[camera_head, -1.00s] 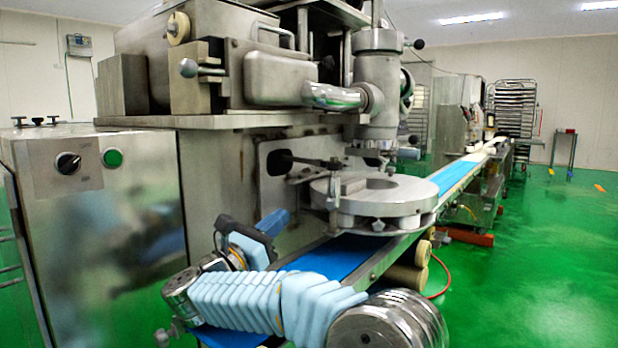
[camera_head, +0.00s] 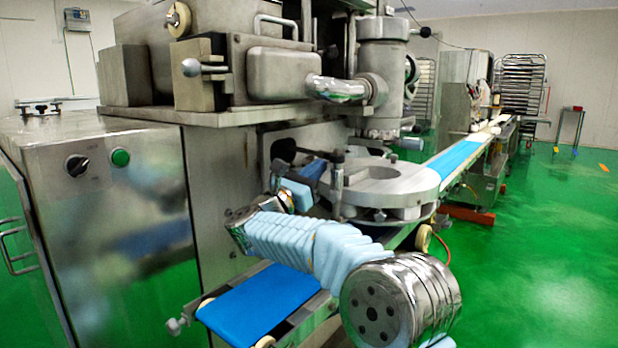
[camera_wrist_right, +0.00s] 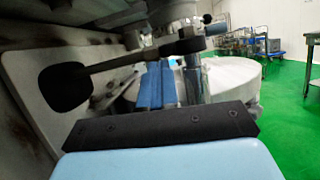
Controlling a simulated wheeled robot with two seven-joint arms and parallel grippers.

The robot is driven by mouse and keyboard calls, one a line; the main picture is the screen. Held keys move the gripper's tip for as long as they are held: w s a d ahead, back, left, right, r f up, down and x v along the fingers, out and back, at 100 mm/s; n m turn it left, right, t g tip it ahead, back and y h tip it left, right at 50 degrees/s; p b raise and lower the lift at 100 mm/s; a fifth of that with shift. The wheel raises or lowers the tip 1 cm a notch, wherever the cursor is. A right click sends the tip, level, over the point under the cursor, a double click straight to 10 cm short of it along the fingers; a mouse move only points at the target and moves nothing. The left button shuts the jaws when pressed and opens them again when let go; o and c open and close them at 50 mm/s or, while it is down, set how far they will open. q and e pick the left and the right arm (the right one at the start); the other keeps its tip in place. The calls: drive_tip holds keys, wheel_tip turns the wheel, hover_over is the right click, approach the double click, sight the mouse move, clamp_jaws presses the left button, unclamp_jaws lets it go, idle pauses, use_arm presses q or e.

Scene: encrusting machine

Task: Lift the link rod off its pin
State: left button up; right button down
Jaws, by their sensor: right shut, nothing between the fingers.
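The link rod (camera_head: 312,154) is a thin dark rod between the dark opening in the machine's side plate and an upright post (camera_head: 337,175) beside the round metal housing. The pin itself cannot be made out. My right gripper (camera_head: 314,169) is just below and in front of the rod. Its blue fingers are together and empty in the wrist view (camera_wrist_right: 156,86), with tips close under the rod; contact cannot be told. My left gripper is not in view.
The round metal housing (camera_head: 395,187) stands close to the right of my gripper. The blue conveyor belt (camera_head: 250,305) runs below. A steel cabinet (camera_head: 110,220) stands at left. The green floor (camera_head: 540,260) is open at right.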

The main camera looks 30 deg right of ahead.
drive_tip(key=shift+r, duration=0.15)
wheel_tip(320, 180, up, 5)
drive_tip(key=n+t+b, duration=0.1)
drive_tip(key=n, duration=0.1)
drive_tip(key=n+b, duration=0.1)
drive_tip(key=shift+r+n+t+y, duration=0.2)
drive_tip(key=shift+n+t+y, duration=0.2)
drive_tip(key=shift+b, duration=0.3)
